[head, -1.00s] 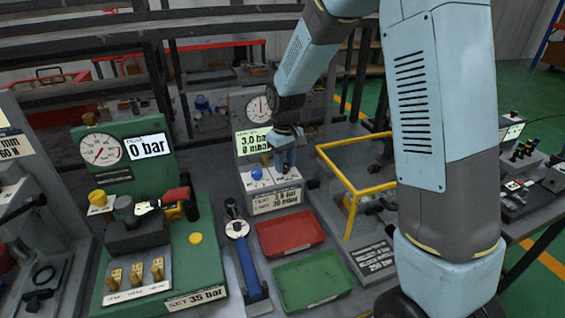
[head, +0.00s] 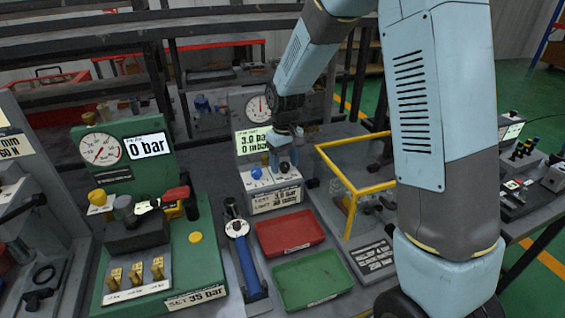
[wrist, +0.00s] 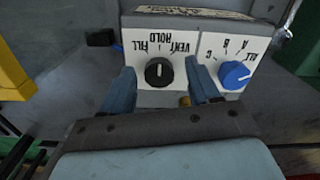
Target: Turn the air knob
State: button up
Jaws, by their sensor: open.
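The valve panel (head: 276,200) is a grey block with a black knob (wrist: 159,72) and a blue knob (wrist: 234,75). The black knob is marked FILL, HOLD and VENT; its white mark points about at HOLD in the wrist view. In the head view the black knob (head: 284,168) is right of the blue knob (head: 256,173). My gripper (wrist: 163,78) is open, with one blue finger on each side of the black knob. Gaps show between fingers and knob in the wrist view; contact cannot be told.
A gauge and a display (head: 254,140) reading 3.0 bar stand behind the panel. A red tray (head: 291,247) and a green tray (head: 312,305) lie in front. A yellow frame (head: 352,190) stands to the right, and a green test stand (head: 195,265) to the left.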

aim_at(287, 165)
jog(key=shift+w+r, duration=0.15)
jog(key=shift+r, duration=0.35)
notch_tip(287, 165, up, 13)
jog(key=shift+f, duration=0.15)
dwell(0.4)
jog(key=s+d+r+m+t, duration=0.3)
jog(key=s+d+r, duration=0.6)
jog(key=s+d, duration=0.3)
jog(key=s+d+m+t, duration=0.1)
jog(key=s+d, duration=0.2)
jog(key=s, duration=0.4)
jog(key=s+d+m+t, duration=0.1)
jog(key=s+d, duration=0.2)
jog(key=s, duration=0.4)
jog(key=shift+d+r+m+t, duration=0.15)
jog(key=shift+r+m+t, duration=0.15)
jog(key=shift+r+m, duration=0.15)
